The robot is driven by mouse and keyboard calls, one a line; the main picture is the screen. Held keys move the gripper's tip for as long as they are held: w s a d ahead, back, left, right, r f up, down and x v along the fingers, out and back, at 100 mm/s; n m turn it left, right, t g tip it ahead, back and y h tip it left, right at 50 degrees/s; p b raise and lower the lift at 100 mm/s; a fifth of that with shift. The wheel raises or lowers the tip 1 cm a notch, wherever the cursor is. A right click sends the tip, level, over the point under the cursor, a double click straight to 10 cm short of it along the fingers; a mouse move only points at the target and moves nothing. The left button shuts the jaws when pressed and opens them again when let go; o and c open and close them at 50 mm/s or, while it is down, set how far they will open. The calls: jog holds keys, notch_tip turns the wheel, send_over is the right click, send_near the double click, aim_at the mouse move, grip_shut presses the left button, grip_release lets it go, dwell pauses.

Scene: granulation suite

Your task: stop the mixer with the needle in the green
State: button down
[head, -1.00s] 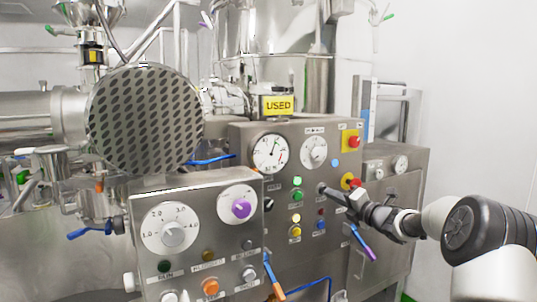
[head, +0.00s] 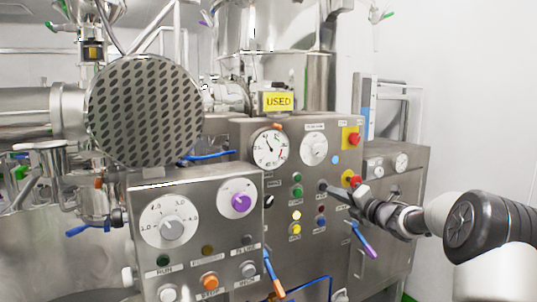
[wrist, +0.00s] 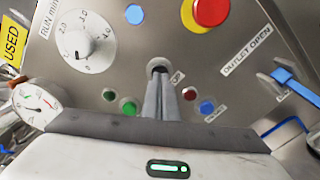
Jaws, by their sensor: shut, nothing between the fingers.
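The mixer's steel control panel (head: 340,225) stands ahead. Its round white gauge (head: 270,148) has a thin needle pointing up and slightly left, with a red mark at the lower right; I cannot make out whether the needle lies in a green band. The gauge also shows in the wrist view (wrist: 36,104). My gripper (head: 328,188) is shut and empty, its tips at a dark round button (wrist: 158,66) below the white timer dial (wrist: 83,40). The tips partly cover the button; I cannot tell whether they touch it.
A red emergency knob on yellow (head: 352,139) and a red-yellow switch (head: 351,180) sit near my gripper. Green (head: 297,191), yellow (head: 296,215) and blue (head: 320,222) buttons lie around it. A nearer panel (head: 190,215) and a purple-tipped handle (head: 366,243) stick out.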

jog(key=shift+b+v, duration=1.1)
jog(key=shift+v, duration=1.2)
jog(key=shift+a, duration=0.1)
